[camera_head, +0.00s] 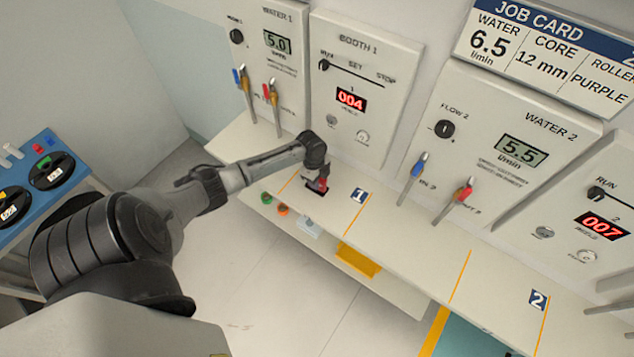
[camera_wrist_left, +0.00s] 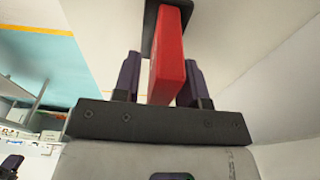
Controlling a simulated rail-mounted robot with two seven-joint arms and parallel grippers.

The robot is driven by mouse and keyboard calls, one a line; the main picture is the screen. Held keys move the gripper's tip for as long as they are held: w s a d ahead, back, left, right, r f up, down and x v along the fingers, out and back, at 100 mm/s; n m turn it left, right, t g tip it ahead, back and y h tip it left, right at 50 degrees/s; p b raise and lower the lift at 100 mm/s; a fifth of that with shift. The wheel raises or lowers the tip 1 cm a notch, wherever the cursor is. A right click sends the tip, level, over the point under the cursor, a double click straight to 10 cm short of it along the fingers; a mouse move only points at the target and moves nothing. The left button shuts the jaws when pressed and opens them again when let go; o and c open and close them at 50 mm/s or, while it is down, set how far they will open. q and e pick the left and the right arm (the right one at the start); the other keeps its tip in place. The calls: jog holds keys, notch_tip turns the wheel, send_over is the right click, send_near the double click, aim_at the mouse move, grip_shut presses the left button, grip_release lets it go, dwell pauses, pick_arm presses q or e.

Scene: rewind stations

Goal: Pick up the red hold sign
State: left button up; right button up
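The red hold sign (camera_head: 318,183) stands on the shelf below the Booth 1 panel, on a small black base. My left gripper (camera_head: 317,172) is directly over it, pointing down and hiding much of it. In the left wrist view the red slab of the sign (camera_wrist_left: 168,65) lies between the two dark fingers of my left gripper (camera_wrist_left: 162,80), with its black base beyond. A gap shows between the slab and the left finger; the right finger is very close to it. The gripper looks open around the sign. My right gripper is not in view.
The Booth 1 panel (camera_head: 360,85) stands behind the sign, with the Water 1 panel (camera_head: 272,50) and its valves to the left. Green and orange buttons (camera_head: 282,210) and a yellow tray (camera_head: 358,260) are below the shelf front. The shelf (camera_head: 400,235) is clear to the right.

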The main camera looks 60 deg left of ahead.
pick_arm(q)
grip_shut()
jog(key=shift+r, duration=0.1)
